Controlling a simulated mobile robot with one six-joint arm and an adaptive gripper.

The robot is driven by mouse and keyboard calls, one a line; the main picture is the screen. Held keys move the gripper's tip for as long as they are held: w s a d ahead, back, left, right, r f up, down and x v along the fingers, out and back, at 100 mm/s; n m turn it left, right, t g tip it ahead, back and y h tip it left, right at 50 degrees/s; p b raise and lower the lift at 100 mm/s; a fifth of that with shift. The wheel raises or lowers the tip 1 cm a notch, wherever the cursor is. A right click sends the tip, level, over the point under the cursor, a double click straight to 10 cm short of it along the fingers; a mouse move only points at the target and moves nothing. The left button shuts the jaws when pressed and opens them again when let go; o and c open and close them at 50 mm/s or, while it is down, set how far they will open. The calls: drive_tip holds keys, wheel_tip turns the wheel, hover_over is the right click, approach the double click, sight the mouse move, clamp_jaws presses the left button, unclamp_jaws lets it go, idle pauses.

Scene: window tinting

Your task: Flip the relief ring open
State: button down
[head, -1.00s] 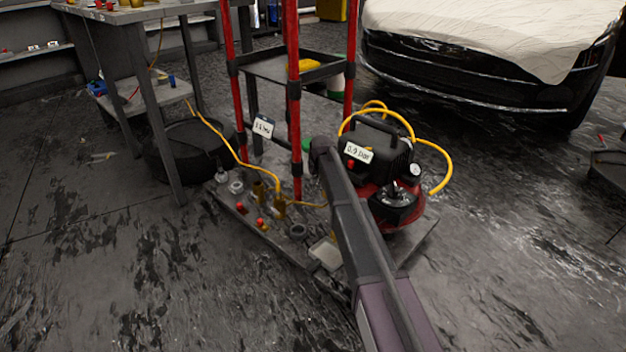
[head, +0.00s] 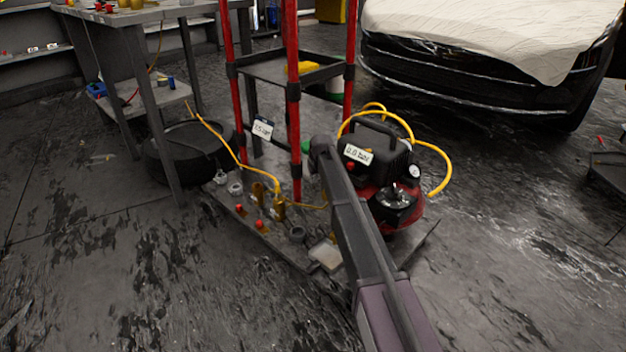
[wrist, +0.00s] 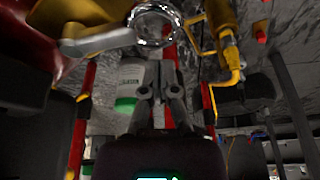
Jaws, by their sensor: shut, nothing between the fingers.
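A shiny round metal ring (wrist: 155,25) shows at the top of the wrist view, with a grey lever-like arm (wrist: 98,40) to its left and yellow-brass parts (wrist: 222,20) around it. I cannot tell for certain whether it is the relief ring or how far it is flipped. My gripper (wrist: 158,70) is shut and empty, its fingertips just below the ring in the picture; contact is unclear. In the head view the gripper is hidden behind my arm. The black and red compressor (head: 385,165) stands right of my arm, with a label (head: 357,154) that seems to read 0.0 bar.
Brass fittings (head: 277,207) and red knobs (head: 239,209) stand on the low grey board (head: 275,240). Red posts (head: 294,100) of a rack rise close behind. A yellow hose (head: 437,160) loops round the compressor. Open floor (head: 150,290) lies in front and left.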

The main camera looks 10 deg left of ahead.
wheel_tip(320, 180, up, 9)
drive_tip(key=p, duration=0.9)
drive_tip(key=shift+w+a+r, duration=0.2)
drive_tip(key=shift+w, duration=0.1)
idle(0.6)
drive_tip(key=s+d+r+m+g+h+p, duration=0.15)
drive_tip(key=s+d+r+p, duration=0.25)
drive_tip(key=s+d, duration=0.75)
drive_tip(key=s+d+r+m+g+p, duration=0.15)
drive_tip(key=s+d+r+p, duration=0.35)
drive_tip(key=s, duration=1.1)
drive_tip(key=s+d+r+m+p, duration=0.2)
drive_tip(key=s+d+p, duration=0.1)
drive_tip(key=s+d, duration=0.9)
wheel_tip(320, 180, up, 37)
drive_tip(key=s+a+p, duration=0.1)
drive_tip(key=a+p, duration=0.1)
drive_tip(key=p, duration=3.5)
drive_tip(key=shift+s+r+p, duration=0.15)
drive_tip(key=shift+p, duration=0.2)
